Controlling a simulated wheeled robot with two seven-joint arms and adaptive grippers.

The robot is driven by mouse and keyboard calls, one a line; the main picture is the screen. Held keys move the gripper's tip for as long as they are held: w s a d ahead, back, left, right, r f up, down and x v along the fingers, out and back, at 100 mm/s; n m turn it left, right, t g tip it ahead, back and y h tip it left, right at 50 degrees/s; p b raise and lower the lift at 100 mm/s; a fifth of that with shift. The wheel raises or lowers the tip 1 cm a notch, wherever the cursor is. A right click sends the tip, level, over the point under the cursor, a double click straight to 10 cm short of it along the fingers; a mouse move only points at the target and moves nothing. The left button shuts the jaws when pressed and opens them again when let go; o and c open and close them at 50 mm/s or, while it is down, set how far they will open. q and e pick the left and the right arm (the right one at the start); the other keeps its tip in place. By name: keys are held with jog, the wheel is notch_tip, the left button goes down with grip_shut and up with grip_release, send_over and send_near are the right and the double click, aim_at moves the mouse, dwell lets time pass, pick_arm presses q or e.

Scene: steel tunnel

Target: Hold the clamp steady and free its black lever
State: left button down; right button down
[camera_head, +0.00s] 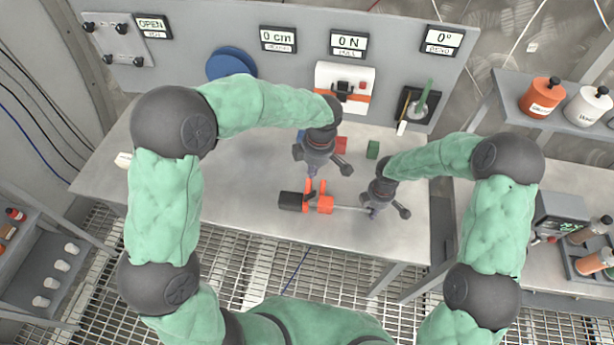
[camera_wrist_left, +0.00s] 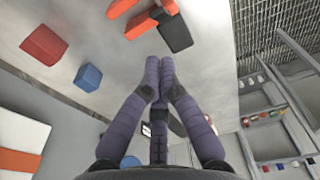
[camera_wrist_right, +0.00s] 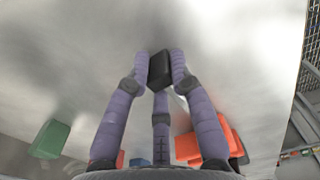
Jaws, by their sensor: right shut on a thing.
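The orange clamp (camera_head: 325,205) lies on the steel bench with its black grip (camera_head: 290,201) to the left and a thin bar (camera_head: 350,209) running right. A small dark lever-like part (camera_head: 310,195) sits between its orange pieces. The black grip (camera_wrist_left: 174,33) and orange parts (camera_wrist_left: 141,26) also show in the left wrist view. My left gripper (camera_head: 313,173) is just behind the clamp, apart from it; its fingertips (camera_wrist_left: 160,62) meet with nothing visible between them. My right gripper (camera_head: 373,211) is shut on a black block (camera_wrist_right: 159,69) at the bar's right end.
Red (camera_head: 341,146), green (camera_head: 372,149) and blue (camera_head: 301,135) blocks lie behind the clamp. A white and orange box (camera_head: 344,75) and a tool holder (camera_head: 421,105) are at the back panel.

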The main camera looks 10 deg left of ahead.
pick_arm(q)
jog(key=shift+d+r, duration=0.35)
jog(key=shift+r, duration=0.55)
pick_arm(e)
jog(key=c, duration=1)
grip_release()
jog(key=shift+r, duration=0.1)
